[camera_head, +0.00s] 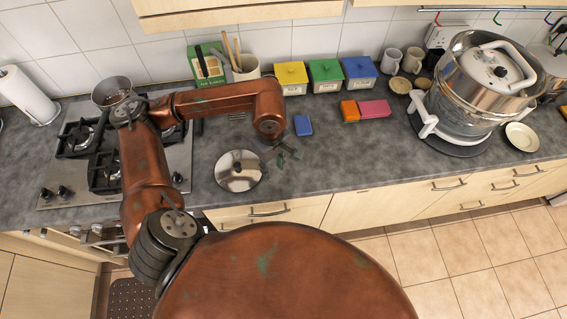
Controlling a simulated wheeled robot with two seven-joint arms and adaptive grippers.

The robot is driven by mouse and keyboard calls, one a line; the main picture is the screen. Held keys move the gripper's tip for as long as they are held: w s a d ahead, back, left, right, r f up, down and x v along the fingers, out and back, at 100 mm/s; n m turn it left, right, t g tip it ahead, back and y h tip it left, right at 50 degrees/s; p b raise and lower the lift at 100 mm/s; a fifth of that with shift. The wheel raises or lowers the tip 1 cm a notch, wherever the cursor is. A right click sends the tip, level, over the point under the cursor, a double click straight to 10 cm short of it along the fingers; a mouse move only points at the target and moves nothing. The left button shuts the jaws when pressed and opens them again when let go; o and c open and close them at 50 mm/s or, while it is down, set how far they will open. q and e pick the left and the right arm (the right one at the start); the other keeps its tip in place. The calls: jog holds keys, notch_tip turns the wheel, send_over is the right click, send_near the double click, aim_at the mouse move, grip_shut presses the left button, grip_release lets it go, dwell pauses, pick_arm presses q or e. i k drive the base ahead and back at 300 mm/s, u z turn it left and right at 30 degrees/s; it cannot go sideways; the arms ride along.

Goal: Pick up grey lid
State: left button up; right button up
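The grey lid (240,171) is a round, shiny metal disc with a dark knob, lying on the dark countertop near its front edge, right of the stove. My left gripper (289,158) is just right of the lid, below my bent copper-coloured arm. Its small dark fingers look spread apart with nothing between them, and it is apart from the lid. My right gripper is not in view.
A gas stove (93,160) with a pot (112,92) is at left. A blue sponge (303,125), an orange sponge (350,111) and a pink sponge (375,109) lie behind the gripper. A large pot (470,95) stands at right. The counter's front middle is clear.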

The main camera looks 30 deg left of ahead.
aim_at(239, 170)
jog(key=z, duration=2.6)
jog(key=k, duration=1.3)
jog(key=u, duration=1.55)
